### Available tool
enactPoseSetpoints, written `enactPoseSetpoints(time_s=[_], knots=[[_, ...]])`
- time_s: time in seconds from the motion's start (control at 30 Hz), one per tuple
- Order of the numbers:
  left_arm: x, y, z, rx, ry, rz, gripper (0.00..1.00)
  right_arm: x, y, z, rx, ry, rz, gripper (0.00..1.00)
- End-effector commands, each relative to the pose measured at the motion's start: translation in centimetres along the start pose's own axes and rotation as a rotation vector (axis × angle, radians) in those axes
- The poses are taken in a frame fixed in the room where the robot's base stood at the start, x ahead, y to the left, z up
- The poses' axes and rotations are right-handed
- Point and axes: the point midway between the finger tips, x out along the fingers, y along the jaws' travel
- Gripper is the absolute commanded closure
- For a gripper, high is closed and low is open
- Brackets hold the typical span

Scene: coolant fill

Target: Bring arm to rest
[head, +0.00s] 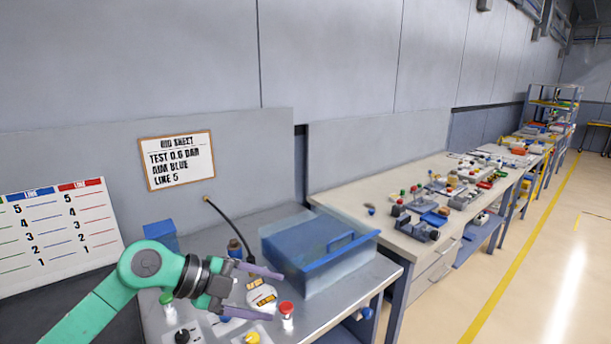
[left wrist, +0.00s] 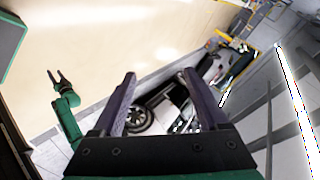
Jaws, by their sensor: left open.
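My left gripper (head: 276,293) is open above the front of the grey workbench (head: 349,304), its two purple fingers apart with nothing held. The fingers also show wide apart and empty in the left wrist view (left wrist: 157,76). A red-capped vial (head: 286,314) and a white gauge with a yellow display (head: 261,297) show close to the fingers; I cannot tell whether they touch. In the left wrist view, a green arm ends in a small dark gripper (left wrist: 55,75), my right one, with its fingers apart over pale floor.
A clear blue bin (head: 318,250) stands at the bench's back right. A blue box (head: 160,235), a dark bottle (head: 235,249), a green-capped vial (head: 167,303) and a black cable (head: 232,228) are near my arm.

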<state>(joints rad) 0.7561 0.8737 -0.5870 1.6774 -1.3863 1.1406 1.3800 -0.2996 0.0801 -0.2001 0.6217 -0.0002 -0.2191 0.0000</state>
Motion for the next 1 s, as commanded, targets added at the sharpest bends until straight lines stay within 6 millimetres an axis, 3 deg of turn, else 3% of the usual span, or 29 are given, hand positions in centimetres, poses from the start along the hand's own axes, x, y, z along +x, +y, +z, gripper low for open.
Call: enactPoseSetpoints(time_s=[0.03,0.07,0.13,0.17,0.23,0.3,0.37,0.43,0.5,0.57,0.6,0.7,0.8,1.0], knots=[[1.4,-1.6,-3.0,0.016,0.117,-0.144,0.23,0.0,-0.1,0.4,0.0,-0.007,-0.001,0.5],[1.6,-3.1,-4.8,0.018,0.181,-0.262,0.23,0.0,-0.1,0.6,0.0,-0.01,-0.001,0.5],[0.2,-6.6,-7.2,-0.039,0.279,-0.558,0.23,0.0,-0.1,0.7,0.0,-0.012,-0.002,0.5],[-0.9,-7.9,-7.2,-0.087,0.293,-0.682,0.23,0.0,-0.1,0.7,0.0,-0.012,-0.001,0.5],[-3.8,-9.6,-5.2,-0.247,0.257,-0.946,0.23,0.0,-0.1,0.6,0.0,-0.01,-0.001,0.5],[-6.4,-8.9,-0.6,-0.469,0.133,-1.145,0.23,0.0,0.0,0.4,0.0,-0.008,0.0,0.5],[-7.7,-6.0,4.2,-0.682,-0.028,-1.241,0.23,0.0,0.0,0.3,0.0,-0.006,0.0,0.5],[-8.0,-1.1,8.7,-0.907,-0.223,-1.255,0.23,0.0,0.0,0.2,0.0,-0.005,0.0,0.5],[-7.5,4.6,11.8,-1.104,-0.402,-1.199,0.23,0.0,0.0,0.2,0.0,-0.004,0.0,0.5],[-6.9,9.3,13.1,-1.238,-0.533,-1.117,0.23,0.0,0.0,0.2,0.0,-0.004,0.0,0.5],[-6.5,12.2,13.5,-1.314,-0.604,-1.054,0.23,0.0,0.0,0.2,0.0,-0.004,0.0,0.5],[-5.5,18.4,13.4,-1.459,-0.741,-0.891,0.23,0.0,0.0,0.2,0.0,-0.004,0.0,0.5],[-4.8,23.5,12.3,-1.565,-0.837,-0.728,0.23,0.0,0.0,0.2,0.0,-0.003,0.0,0.5],[-4.0,31.6,8.5,-1.713,-0.953,-0.402,0.23,0.0,0.0,0.1,0.0,-0.002,0.0,0.5]])
